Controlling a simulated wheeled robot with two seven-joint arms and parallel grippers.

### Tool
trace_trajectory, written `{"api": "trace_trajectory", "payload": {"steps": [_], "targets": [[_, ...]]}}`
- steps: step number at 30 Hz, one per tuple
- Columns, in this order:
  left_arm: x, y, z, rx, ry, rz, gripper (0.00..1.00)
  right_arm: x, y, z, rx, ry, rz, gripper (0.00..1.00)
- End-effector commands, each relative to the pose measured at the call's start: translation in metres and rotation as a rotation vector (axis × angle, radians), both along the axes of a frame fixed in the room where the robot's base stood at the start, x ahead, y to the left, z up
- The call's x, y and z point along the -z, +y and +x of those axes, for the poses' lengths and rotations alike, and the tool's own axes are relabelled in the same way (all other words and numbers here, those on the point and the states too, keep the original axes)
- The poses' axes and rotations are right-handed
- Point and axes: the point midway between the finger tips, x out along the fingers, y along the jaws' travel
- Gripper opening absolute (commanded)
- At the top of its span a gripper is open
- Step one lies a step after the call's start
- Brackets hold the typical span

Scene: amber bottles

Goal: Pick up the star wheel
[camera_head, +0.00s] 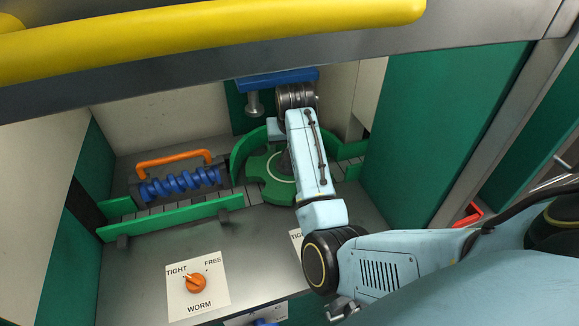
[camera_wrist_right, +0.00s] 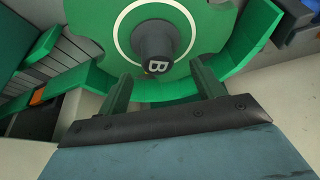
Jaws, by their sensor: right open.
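The star wheel (camera_head: 268,187) is a green, notched disc with a pale ring, lying on the machine deck inside a green curved guide. My right arm covers its right part in the head view. In the right wrist view the star wheel (camera_wrist_right: 95,30) fills the top, and a dark central knob marked B (camera_wrist_right: 157,45) stands up from it. My right gripper (camera_wrist_right: 160,76) is open, its two fingers apart below the knob, with nothing between them that I can see held. In the head view its fingers are hidden by my arm. My left gripper is not in view.
A blue worm screw (camera_head: 180,184) with an orange handle (camera_head: 174,160) lies left of the wheel, behind a green rail (camera_head: 185,216). An orange dial (camera_head: 195,283) marked WORM is in front. A yellow bar (camera_head: 210,30) crosses above. Green walls (camera_head: 440,120) close the sides.

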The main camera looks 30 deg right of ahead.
Motion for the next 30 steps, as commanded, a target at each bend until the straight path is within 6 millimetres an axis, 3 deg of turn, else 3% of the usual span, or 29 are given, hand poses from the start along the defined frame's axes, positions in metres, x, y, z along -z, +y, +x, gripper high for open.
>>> {"api": "trace_trajectory", "payload": {"steps": [3, 6, 14, 22, 30], "targets": [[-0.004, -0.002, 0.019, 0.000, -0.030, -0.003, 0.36, 0.008, -0.003, 0.003, 0.000, 0.002, 0.000, 0.67], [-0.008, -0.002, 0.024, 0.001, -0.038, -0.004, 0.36, 0.020, -0.007, 0.007, 0.000, 0.005, 0.001, 0.67], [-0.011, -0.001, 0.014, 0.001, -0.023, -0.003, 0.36, 0.046, -0.012, 0.017, 0.001, 0.002, 0.001, 0.67], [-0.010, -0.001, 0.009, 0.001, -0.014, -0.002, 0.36, 0.048, -0.012, 0.018, 0.001, 0.000, 0.000, 0.67], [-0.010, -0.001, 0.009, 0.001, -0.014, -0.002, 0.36, 0.048, -0.012, 0.018, 0.000, 0.000, 0.000, 0.33]]}}
